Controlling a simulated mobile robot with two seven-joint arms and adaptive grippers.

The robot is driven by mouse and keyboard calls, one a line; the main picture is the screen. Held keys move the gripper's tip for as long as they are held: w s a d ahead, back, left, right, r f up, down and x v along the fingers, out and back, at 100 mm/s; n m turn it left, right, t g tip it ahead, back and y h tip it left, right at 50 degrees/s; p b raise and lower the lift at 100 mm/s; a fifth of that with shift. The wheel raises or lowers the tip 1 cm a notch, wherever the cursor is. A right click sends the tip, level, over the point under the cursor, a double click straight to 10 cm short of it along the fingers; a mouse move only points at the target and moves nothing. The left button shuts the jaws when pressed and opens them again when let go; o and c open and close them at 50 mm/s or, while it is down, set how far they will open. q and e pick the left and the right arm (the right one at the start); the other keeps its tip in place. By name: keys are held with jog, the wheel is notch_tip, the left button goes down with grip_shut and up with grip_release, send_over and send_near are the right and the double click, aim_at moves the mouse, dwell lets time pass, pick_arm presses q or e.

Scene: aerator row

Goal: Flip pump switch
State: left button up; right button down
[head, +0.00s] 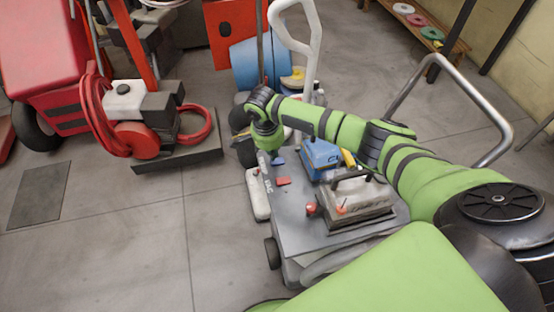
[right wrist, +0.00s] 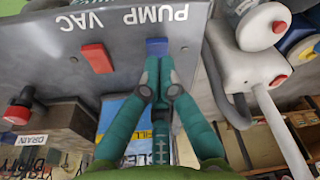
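The grey panel (head: 288,222) on the cart's top bears a blue switch (right wrist: 157,47) beside the word PUMP and a red switch (right wrist: 97,57) beside the word VAC. Both words are upside down in the right wrist view. The blue switch (head: 278,161) and red switch (head: 283,181) also show small in the head view. My right gripper (right wrist: 158,62) is shut, with nothing seen between its fingertips. Its tips are at the near edge of the blue switch; I cannot tell whether they touch. My left gripper is not in view.
A blue box (head: 321,158) and a grey case (head: 352,200) with a black handle stand on the cart. A red knob (right wrist: 17,108) is left of the red switch. A white handle (head: 292,38) rises behind. Open floor (head: 200,240) lies left of the cart.

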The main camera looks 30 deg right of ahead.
jog(key=shift+f+b, duration=0.45)
jog(key=shift+f, duration=0.6)
dwell(0.4)
jog(key=shift+r, duration=0.1)
notch_tip(320, 180, up, 7)
jog(key=p, duration=0.9)
dwell(0.4)
jog(key=shift+s, duration=0.1)
